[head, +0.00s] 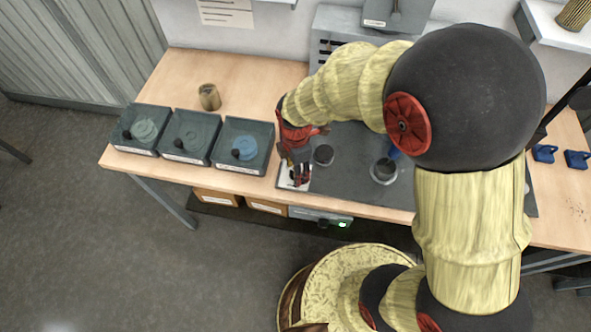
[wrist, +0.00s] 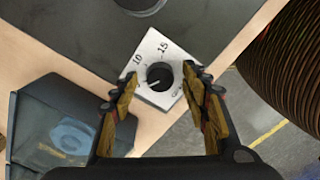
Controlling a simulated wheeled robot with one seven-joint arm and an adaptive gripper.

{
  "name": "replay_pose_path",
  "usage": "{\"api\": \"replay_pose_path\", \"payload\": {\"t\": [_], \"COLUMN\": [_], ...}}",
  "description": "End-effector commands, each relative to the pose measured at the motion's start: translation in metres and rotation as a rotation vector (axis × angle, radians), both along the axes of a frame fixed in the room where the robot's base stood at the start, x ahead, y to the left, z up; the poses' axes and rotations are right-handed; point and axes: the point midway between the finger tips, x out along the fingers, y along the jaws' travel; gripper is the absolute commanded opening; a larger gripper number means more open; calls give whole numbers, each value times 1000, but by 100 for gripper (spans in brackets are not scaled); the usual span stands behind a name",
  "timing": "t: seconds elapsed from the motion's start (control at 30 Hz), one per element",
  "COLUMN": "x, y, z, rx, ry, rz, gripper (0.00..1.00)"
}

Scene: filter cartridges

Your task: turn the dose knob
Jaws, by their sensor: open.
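The dose knob (wrist: 160,76) is a small dark round knob with a pale line on it. It sits on a white square dial plate (wrist: 153,46) printed with 10 and 15; other marks are partly hidden by a finger. In the wrist view my gripper (wrist: 158,82) is open, one finger on each side of the knob, with visible gaps to it. In the head view my gripper (head: 296,172) points down over the dial plate (head: 285,183) at the front left of the dark worktop panel, and hides the knob.
Three dark bins (head: 242,146) with blue or grey-green round items stand left of the plate; one bin (wrist: 50,115) is close in the wrist view. A tan cartridge (head: 209,97) stands behind them. Two round fittings (head: 323,155) (head: 384,171) are on the dark panel (head: 345,190). Blue pieces (head: 544,153) lie at right.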

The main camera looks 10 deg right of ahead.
Motion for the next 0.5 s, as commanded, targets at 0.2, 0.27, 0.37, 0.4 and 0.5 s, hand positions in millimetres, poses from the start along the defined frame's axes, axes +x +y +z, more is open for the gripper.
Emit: {"api": "replay_pose_path", "payload": {"t": [0.2, 0.27, 0.37, 0.4, 0.5], "x": [0, 0, 0, 0, 0], "y": [0, 0, 0, 0, 0], "z": [-1, -1, -1, -1, -1], "rx": [0, 0, 0, 0, 0], "ry": [0, 0, 0, 0, 0], "rz": [0, 0, 0, 0, -1], "gripper": [46, 45, 39, 37, 31]}}
